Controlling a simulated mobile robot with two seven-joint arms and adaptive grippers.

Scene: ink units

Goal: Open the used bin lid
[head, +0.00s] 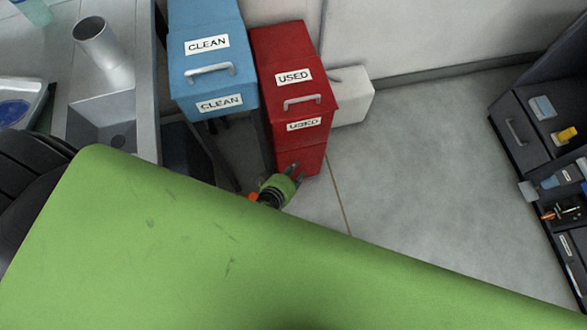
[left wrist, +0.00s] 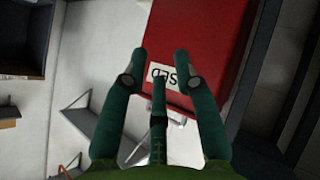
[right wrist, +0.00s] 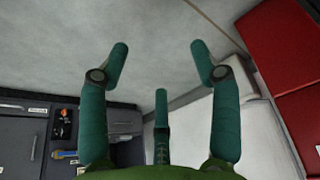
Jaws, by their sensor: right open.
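The red used bin (head: 297,160) stands on the floor, with "USED" labels on its lid and front. Its lid (head: 285,45) looks shut and carries a pale bar handle (head: 303,100) near the front edge. My left gripper (head: 292,174) is low in front of the bin in the head view, below the handle and apart from it. In the left wrist view its fingers (left wrist: 160,62) are spread and empty, with the red lid (left wrist: 205,30) and an upside-down label beyond. My right gripper (right wrist: 159,50) is open and empty over the floor, with red bin panels (right wrist: 285,50) at right.
A blue clean bin (head: 205,50) stands left of the used bin. A white box (head: 353,95) sits to its right by the wall. A dark cabinet with small items (head: 520,125) is at far right. The grey floor (head: 420,150) between is clear.

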